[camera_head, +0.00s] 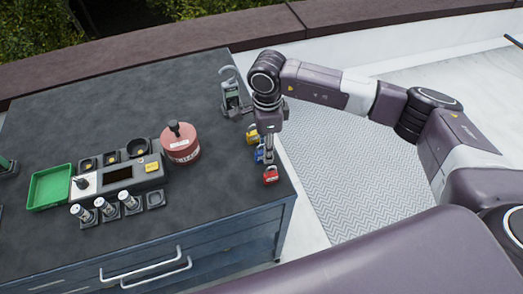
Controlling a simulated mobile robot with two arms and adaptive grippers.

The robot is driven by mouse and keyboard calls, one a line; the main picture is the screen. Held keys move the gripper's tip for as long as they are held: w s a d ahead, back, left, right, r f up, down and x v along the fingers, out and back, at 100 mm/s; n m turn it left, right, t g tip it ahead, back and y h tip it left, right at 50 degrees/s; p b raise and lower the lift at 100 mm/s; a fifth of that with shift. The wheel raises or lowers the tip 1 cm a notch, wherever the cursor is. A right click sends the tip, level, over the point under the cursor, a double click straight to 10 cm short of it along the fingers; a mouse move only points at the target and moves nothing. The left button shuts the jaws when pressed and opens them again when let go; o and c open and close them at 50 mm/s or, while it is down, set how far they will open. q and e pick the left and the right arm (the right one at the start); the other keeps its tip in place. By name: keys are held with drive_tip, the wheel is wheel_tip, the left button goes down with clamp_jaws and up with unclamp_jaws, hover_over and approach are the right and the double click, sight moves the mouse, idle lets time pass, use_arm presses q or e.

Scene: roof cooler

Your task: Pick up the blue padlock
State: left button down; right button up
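The blue padlock (260,153) is on the dark worktop near its right edge, between a yellow padlock (252,137) and a red padlock (270,176). My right gripper (268,156) points down right beside the blue padlock and hides part of it. The fingers are small and overlap the padlocks, so I cannot tell whether they touch the blue one or how far apart they are.
A large grey padlock-like device (231,97) stands behind the gripper. A red round canister (180,144), a grey panel (133,174), a green tray (50,187) and several small cylinders (105,207) are further left. The back of the worktop is clear.

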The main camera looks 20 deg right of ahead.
drive_tip(key=shift+f, duration=0.65)
clamp_jaws()
drive_tip(key=shift+r, duration=0.1)
